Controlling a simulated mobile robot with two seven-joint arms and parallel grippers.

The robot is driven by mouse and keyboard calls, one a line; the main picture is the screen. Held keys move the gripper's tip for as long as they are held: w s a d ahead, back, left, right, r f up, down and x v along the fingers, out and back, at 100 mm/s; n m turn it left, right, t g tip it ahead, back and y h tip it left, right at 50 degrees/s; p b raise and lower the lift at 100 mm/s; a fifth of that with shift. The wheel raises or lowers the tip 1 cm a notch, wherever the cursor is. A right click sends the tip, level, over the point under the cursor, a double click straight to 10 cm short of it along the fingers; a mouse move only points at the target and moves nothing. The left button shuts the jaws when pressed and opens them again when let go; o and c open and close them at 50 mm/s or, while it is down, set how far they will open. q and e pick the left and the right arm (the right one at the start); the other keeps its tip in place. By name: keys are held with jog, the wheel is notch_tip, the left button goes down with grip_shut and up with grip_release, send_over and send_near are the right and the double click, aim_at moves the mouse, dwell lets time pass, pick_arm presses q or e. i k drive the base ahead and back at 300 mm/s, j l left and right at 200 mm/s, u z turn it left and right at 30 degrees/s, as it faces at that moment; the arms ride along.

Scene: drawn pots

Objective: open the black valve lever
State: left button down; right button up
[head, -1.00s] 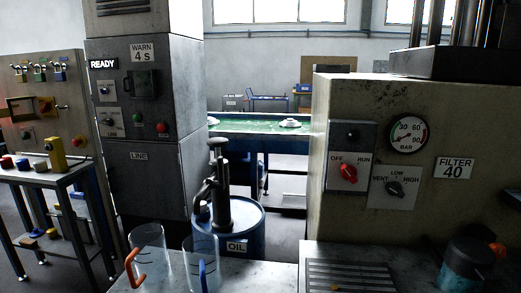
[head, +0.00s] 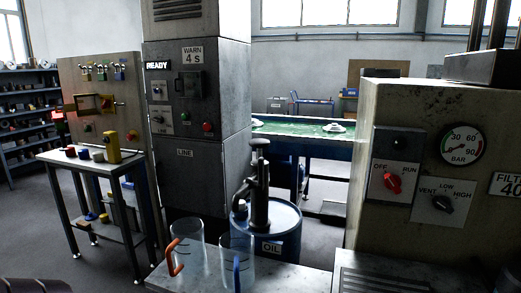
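I cannot make out a black valve lever for certain in the head view. A panel board (head: 128,118) at the left carries small coloured fittings, too small to tell apart. A black selector knob (head: 442,203) marked VENT, LOW and HIGH sits on the right-hand machine, beside a red OFF/RUN knob (head: 393,183). A dark hand pump (head: 260,185) stands on the blue oil drum (head: 281,238).
A small table (head: 62,166) with coloured blocks stands at the left. A grey cabinet (head: 210,170) stands at centre left. Two clear jugs (head: 190,255) stand on a near bench (head: 305,272). Shelving (head: 28,128) lines the far left. Floor (head: 35,225) left of the table looks clear.

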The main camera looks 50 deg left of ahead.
aim_at(259, 185)
jog(key=k+j, duration=0.1)
jog(key=j, duration=0.75)
jog(key=k+j, duration=0.15)
jog(key=j, duration=0.3)
